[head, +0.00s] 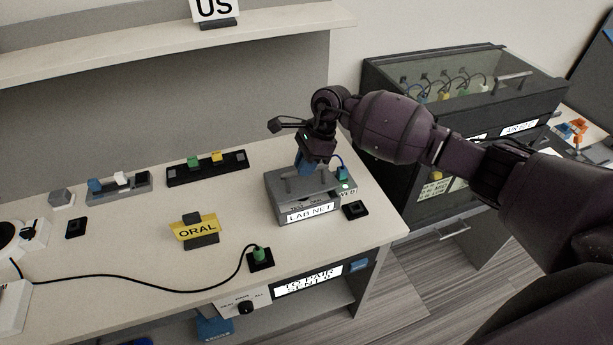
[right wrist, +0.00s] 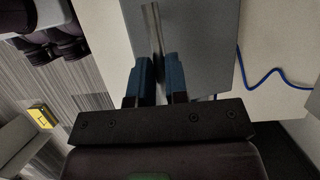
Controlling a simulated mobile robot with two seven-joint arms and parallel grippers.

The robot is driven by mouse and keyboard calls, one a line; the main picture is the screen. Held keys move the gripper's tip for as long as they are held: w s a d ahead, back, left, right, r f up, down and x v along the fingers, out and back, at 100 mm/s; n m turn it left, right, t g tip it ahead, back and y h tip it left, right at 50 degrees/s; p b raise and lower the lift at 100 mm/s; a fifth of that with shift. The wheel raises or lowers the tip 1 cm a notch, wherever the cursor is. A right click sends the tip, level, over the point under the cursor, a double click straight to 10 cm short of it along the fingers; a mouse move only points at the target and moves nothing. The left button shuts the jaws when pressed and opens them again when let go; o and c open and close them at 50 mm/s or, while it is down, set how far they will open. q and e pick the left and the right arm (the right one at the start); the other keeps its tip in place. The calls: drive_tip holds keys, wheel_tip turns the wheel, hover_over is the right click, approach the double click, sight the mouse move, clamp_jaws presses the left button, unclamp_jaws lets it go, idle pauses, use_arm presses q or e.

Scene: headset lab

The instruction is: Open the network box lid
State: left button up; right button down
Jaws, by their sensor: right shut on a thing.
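The network box (head: 311,213) is a grey box labelled "LAB NET" near the right end of the bench. Its grey lid (head: 279,182) has a bar handle and looks down on the box, though my gripper partly hides it. My right gripper (head: 304,170) reaches down from above and is shut on the handle. In the right wrist view, the blue fingers (right wrist: 157,78) stand on both sides of the thin metal handle (right wrist: 152,30), with the grey lid (right wrist: 205,45) below. My left gripper is out of view.
A green plug (head: 343,175) with a blue cable is at the box's right side. A small black socket (head: 355,210) lies beside the box. A yellow "ORAL" sign (head: 195,230) and a green plug on a black cable (head: 260,254) are nearby. A dark glass-topped cabinet (head: 480,125) stands at right.

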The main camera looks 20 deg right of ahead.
drive_tip(key=w+r+g+b, duration=0.2)
drive_tip(key=shift+w+m+b, duration=0.3)
drive_tip(key=shift+w+b, duration=0.1)
use_arm(q)
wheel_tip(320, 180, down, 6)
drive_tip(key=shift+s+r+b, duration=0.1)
drive_tip(key=shift+b, duration=0.75)
use_arm(e)
drive_tip(key=shift+w+r, duration=0.35)
drive_tip(key=shift+w, duration=0.25)
drive_tip(key=shift+w+r, duration=0.35)
drive_tip(key=shift+w, duration=0.25)
drive_tip(key=c, duration=1.4)
unclamp_jaws()
drive_tip(key=shift+c, duration=0.2)
drive_tip(key=o, duration=0.3)
drive_tip(key=shift+w+f, duration=0.1)
drive_tip(key=shift+w, duration=0.1)
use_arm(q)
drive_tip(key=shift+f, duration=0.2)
use_arm(e)
drive_tip(key=shift+s+a+r, duration=0.1)
drive_tip(key=shift+s+r, duration=0.05)
drive_tip(key=shift+r, duration=0.05)
